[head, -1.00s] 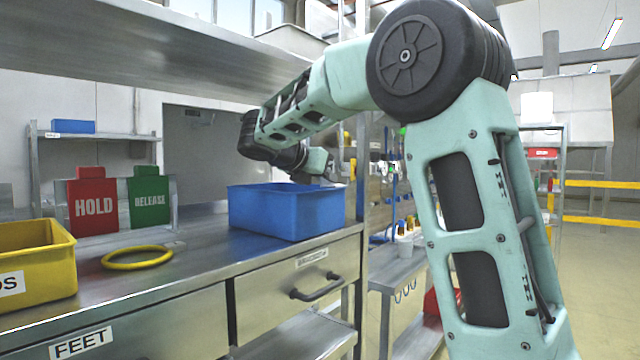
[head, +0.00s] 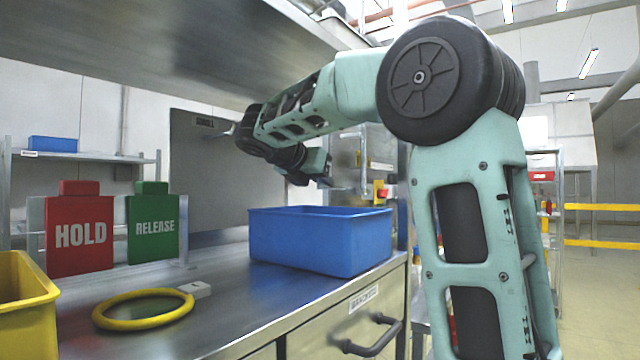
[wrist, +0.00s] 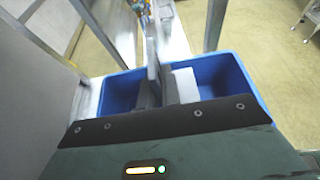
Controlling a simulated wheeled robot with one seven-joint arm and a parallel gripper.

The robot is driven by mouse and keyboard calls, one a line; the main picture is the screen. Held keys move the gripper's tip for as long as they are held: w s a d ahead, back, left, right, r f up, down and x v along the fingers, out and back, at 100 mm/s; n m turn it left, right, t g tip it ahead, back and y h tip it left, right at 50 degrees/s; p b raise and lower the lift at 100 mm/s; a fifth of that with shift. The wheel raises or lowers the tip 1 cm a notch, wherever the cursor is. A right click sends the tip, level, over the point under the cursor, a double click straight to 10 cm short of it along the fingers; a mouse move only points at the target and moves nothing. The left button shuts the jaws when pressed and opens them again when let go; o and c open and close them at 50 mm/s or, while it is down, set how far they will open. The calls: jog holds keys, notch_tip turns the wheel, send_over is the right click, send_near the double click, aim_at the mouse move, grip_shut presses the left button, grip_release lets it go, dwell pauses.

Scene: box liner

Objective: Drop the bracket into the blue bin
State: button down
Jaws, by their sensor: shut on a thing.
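The blue bin (head: 320,248) stands on the steel bench in the head view, and it fills the middle of the wrist view (wrist: 232,78). My gripper (wrist: 156,82) is over the bin and is shut on a thin grey piece, the bracket (wrist: 152,55), which stands up between the dark fingers. A pale block-like surface shows just right of the fingers; I cannot tell whether it belongs to the bracket or lies in the bin. In the head view my gripper (head: 318,172) hangs above the bin's rim, and the bracket cannot be made out there.
A red HOLD sign (head: 80,236) and a green RELEASE sign (head: 155,228) stand left of the bin. A yellow ring (head: 143,308) lies on the bench in front of them. A yellow bin (head: 28,315) is at the left edge. A shelf (head: 190,45) overhangs the bench.

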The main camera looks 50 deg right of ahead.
notch_tip(320, 180, down, 6)
jog(key=b, duration=0.6)
jog(key=shift+r, duration=0.2)
jog(key=c, duration=1.5)
grip_release()
jog(key=p+v, duration=0.2)
jog(key=v, duration=1.5)
jog(key=shift+s+a, duration=0.1)
jog(key=shift+a, duration=0.15)
